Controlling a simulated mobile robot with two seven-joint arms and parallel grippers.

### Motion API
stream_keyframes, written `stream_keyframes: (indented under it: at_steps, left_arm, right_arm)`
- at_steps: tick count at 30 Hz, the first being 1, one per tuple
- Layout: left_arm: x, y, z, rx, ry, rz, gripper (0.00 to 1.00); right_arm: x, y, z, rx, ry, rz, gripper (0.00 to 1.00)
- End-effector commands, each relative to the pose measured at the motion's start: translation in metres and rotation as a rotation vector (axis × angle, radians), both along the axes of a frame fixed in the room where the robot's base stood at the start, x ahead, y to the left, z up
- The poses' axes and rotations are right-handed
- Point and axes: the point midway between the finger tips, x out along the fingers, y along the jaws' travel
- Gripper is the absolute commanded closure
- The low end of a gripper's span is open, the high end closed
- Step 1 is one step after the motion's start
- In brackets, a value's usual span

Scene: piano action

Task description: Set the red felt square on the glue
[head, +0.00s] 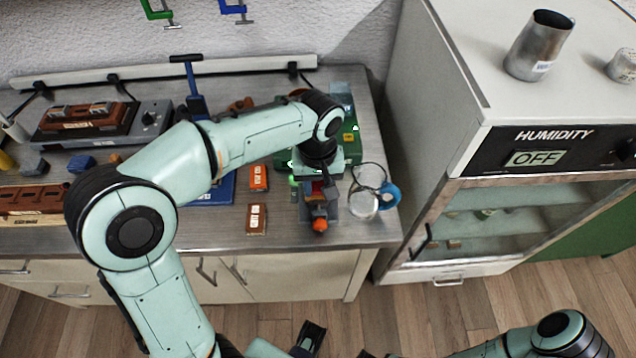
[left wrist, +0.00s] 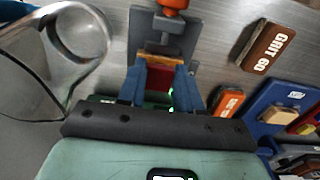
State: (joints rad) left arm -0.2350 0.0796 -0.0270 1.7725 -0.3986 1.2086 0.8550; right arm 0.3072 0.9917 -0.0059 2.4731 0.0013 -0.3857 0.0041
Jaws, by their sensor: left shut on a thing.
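My left gripper (head: 317,190) is over the bench's right part, above a grey clamp-like holder with an orange knob (head: 320,225). In the left wrist view its two blue-grey fingers (left wrist: 160,90) are closed on a red piece, which looks like the red felt square (left wrist: 162,74). The grey holder (left wrist: 165,40) lies just beyond the fingertips. I cannot tell whether the felt touches anything below it. No glue can be made out; the fingers and felt cover part of the holder. A dark part at the bottom of the head view may be my right gripper (head: 308,338); its jaws are unclear.
A glass mug with a blue handle (head: 364,202) stands close to the right of the holder. A brown grit block (head: 256,219) and an orange block (head: 259,178) lie to its left. The humidity cabinet (head: 500,190) stands right of the bench.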

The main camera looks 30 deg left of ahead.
Motion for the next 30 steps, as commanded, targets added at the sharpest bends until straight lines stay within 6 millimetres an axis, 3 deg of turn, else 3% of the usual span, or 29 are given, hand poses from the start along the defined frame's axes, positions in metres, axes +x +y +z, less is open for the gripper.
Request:
stream_keyframes:
  at_steps: [27, 28, 30]
  left_arm:
    - [0.0, 0.0, -0.011, 0.0, 0.0, 0.0, 0.93]
    - [0.0, 0.0, -0.011, 0.0, 0.0, 0.0, 0.59]
    - [0.0, 0.0, -0.011, 0.0, 0.0, 0.0, 0.36]
  right_arm:
    - [-0.002, 0.0, -0.007, 0.0, 0.002, 0.0, 0.45]
    - [-0.002, 0.0, -0.007, 0.0, 0.002, 0.0, 0.45]
    - [-0.002, 0.0, -0.007, 0.0, 0.002, 0.0, 0.45]
